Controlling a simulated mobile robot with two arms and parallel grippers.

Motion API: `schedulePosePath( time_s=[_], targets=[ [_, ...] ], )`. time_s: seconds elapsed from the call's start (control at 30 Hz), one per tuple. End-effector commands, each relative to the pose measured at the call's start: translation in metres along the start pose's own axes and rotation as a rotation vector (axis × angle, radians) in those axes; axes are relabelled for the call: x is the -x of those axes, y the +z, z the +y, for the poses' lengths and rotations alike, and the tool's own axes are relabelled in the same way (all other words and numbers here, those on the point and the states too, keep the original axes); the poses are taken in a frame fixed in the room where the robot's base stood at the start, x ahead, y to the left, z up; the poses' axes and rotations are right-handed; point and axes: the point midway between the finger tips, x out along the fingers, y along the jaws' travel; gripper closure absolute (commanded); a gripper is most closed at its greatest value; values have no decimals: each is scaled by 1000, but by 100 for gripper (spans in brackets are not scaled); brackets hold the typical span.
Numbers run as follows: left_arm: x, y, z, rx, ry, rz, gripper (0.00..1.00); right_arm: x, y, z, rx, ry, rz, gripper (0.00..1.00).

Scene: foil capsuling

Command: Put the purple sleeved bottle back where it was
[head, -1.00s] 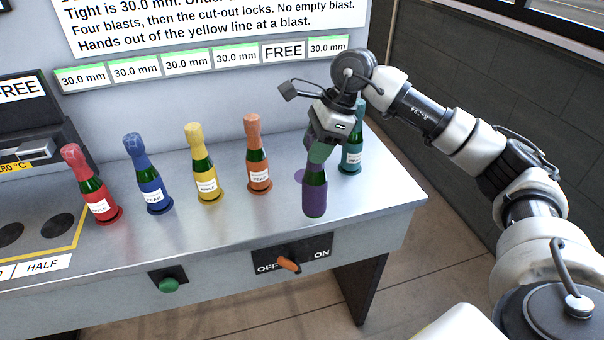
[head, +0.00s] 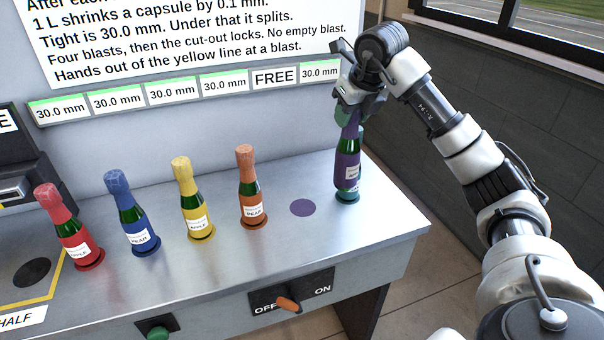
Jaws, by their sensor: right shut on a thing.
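The purple sleeved bottle (head: 346,170) is upright in my right gripper (head: 354,108), which is shut on its purple neck. It appears in front of the teal bottle (head: 361,143), which is mostly hidden; a teal base disc (head: 348,197) shows below. I cannot tell whether the two bottles touch or how high the purple one hangs. A bare purple disc (head: 303,208) lies on the metal bench, left of the held bottle and right of the orange bottle (head: 250,190). My left gripper is not in view.
Red (head: 70,232), blue (head: 133,222) and yellow (head: 192,205) bottles stand in a row on the bench. A switch with an orange handle (head: 288,304) and a green button (head: 158,333) are on the front. The bench's right end (head: 400,222) is clear.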

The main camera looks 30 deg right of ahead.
Motion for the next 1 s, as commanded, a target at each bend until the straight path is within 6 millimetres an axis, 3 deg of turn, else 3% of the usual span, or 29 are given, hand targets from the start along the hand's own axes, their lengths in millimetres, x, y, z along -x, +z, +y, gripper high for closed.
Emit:
schedulePosePath(
  time_s=[0.5, 0.67, 1.0],
  targets=[
    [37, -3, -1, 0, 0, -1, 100, -74, 41, 68, 4, 5, -1, 100],
    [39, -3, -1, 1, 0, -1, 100, -84, 44, 75, 4, 2, -2, 100],
    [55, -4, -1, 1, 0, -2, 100, -120, 29, 75, 5, 2, -2, 100]
  ],
)
